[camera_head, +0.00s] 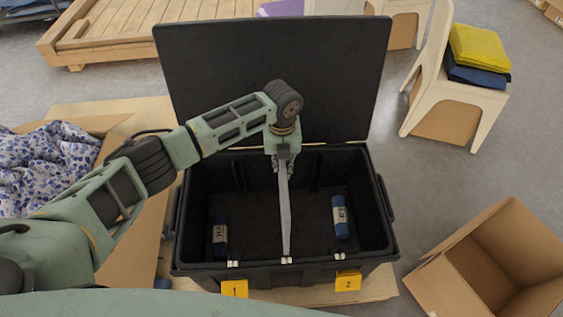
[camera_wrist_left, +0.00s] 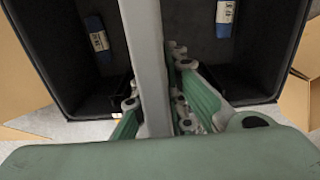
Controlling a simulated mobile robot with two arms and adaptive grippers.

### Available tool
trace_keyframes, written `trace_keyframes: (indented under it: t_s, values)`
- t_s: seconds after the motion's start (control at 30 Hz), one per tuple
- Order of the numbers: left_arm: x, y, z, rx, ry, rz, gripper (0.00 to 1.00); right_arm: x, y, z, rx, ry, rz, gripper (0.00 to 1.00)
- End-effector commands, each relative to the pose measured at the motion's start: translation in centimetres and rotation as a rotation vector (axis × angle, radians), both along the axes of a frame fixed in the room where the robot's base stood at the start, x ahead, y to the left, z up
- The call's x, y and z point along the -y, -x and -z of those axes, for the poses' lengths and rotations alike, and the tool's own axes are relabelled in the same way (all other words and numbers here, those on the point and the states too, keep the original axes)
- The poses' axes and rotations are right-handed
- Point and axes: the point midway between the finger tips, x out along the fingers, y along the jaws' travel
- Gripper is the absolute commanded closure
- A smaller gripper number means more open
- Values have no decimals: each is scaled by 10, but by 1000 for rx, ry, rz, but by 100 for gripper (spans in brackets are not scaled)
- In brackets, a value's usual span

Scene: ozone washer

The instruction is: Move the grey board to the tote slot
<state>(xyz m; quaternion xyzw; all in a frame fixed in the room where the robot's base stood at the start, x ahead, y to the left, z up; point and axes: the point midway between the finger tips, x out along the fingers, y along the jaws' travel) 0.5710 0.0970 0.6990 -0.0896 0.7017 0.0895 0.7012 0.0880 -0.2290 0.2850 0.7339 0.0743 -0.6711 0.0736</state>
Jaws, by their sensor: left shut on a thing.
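The grey board (camera_head: 285,215) is a long thin panel seen almost edge-on inside the open black tote (camera_head: 186,267). It runs from my left gripper (camera_head: 283,165) to near the middle white clip (camera_head: 287,260) on the front rim, between the tote's left and right halves. In the left wrist view my gripper (camera_wrist_left: 154,95) has its green fingers on both sides of the board (camera_wrist_left: 147,50), shut on it. I cannot tell whether the board sits in the slot or touches the floor; its lower edge is not clear. My right gripper is out of view.
A blue roll lies on each side of the board, left (camera_head: 220,236) and right (camera_head: 340,217). The tote's lid (camera_head: 270,70) stands open behind. Yellow tags 1 (camera_head: 235,288) and 2 (camera_head: 347,280) mark the front. An open cardboard box (camera_head: 440,275) stands at right.

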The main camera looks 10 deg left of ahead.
Motion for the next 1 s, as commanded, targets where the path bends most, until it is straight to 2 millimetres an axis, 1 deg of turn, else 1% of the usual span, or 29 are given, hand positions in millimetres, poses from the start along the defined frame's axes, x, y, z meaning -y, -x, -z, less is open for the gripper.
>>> trace_keyframes:
  t_s: [0.37, 0.47, 0.7, 0.9, 1.0]
  values:
    - [0, -1, 1, 2, 0, 0, 100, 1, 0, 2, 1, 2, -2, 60]
    - [0, 0, 6, 1, 1, 0, 100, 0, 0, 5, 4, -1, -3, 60]
    - [0, 0, 26, 0, 0, 1, 100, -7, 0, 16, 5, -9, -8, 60]
    - [0, -1, 42, 2, 0, 1, 100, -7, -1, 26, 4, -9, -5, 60]
    - [0, -1, 45, 2, 0, 1, 100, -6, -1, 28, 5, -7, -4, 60]
